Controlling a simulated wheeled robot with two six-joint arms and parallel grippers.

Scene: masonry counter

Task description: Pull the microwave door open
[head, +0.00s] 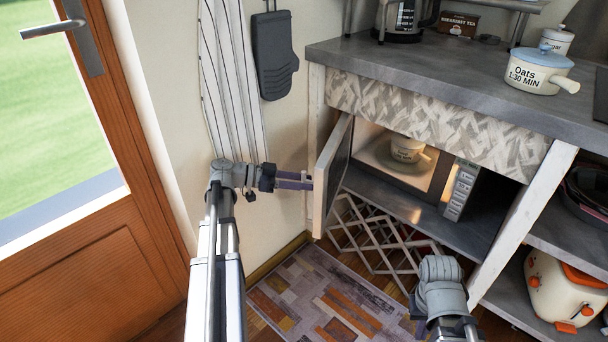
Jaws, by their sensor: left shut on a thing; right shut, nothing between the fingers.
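The microwave (460,188) sits in the open bay under the counter, its control panel on the right. The microwave door (331,170) stands wide open, swung out to the left, seen nearly edge-on. My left gripper (305,181) is shut at the door's outer left side; the handle between its fingers is mostly hidden. My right gripper (419,326) is low in front of the bay, shut and empty, partly hidden by its own wrist and apart from the door.
A folding wooden lattice (375,235) stands below the bay, above a patterned rug (325,297). The counter (440,80) carries an oats pot (536,72). A white post (525,215) bounds the bay on the right; a wall and wooden door (120,215) are left.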

